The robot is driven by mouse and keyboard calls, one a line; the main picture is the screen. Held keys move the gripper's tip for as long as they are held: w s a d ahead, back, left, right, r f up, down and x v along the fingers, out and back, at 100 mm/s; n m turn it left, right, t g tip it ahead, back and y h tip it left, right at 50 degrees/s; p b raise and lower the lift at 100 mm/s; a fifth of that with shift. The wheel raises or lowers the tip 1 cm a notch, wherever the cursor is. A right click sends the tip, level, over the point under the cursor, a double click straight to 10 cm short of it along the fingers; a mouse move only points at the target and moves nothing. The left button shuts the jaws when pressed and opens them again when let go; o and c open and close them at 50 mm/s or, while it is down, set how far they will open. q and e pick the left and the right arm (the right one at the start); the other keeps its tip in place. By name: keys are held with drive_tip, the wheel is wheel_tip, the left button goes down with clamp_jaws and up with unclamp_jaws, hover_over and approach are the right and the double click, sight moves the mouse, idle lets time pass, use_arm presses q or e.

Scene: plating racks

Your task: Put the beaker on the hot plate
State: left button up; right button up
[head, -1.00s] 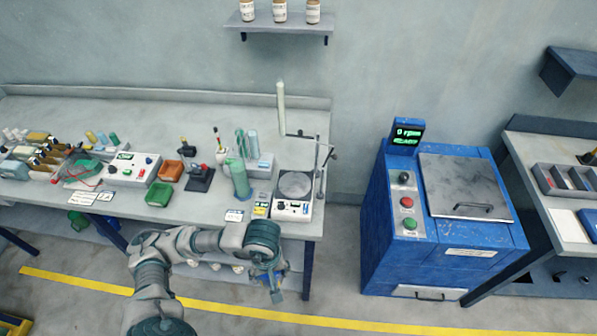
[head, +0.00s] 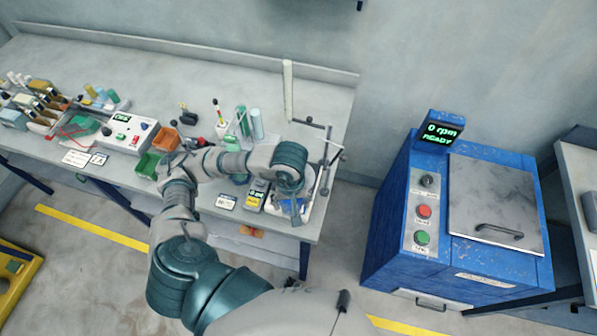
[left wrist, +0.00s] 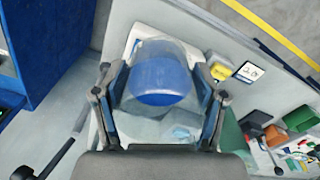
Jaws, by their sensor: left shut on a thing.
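The beaker (left wrist: 160,82) is clear with blue liquid inside. In the left wrist view it sits between the two fingers of my left gripper (left wrist: 160,95), which is shut on it. In the head view my left gripper (head: 292,205) is over the hot plate (head: 309,203) at the bench's right end and hides most of it. A pale edge of the hot plate shows behind the beaker in the left wrist view (left wrist: 146,31). I cannot tell whether the beaker touches the plate. My right gripper is not in view.
A stand with a rod and clamp (head: 326,160) rises close to the hot plate's right side. A small yellow meter (head: 253,197) and a label card (head: 227,202) lie to its left. A blue machine (head: 400,220) stands right of the bench, across a gap.

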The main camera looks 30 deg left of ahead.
use_arm(q)
drive_tip(key=w+a, duration=0.1)
drive_tip(key=w, duration=0.2)
drive_tip(key=w+a+p, duration=0.1)
drive_tip(key=w+a, duration=0.1)
drive_tip(key=w, duration=0.2)
drive_tip(key=w+a+f+p, duration=0.1)
drive_tip(key=w+a, duration=0.1)
drive_tip(key=w, duration=0.2)
drive_tip(key=shift+w, duration=0.2)
drive_tip(key=shift+w+a+f, duration=0.15)
wheel_tip(320, 180, down, 3)
drive_tip(key=shift+f+p, duration=0.1)
drive_tip(key=shift+p, duration=0.55)
drive_tip(key=shift+f, duration=0.1)
drive_tip(key=shift+f, duration=0.1)
drive_tip(key=o, duration=1.7)
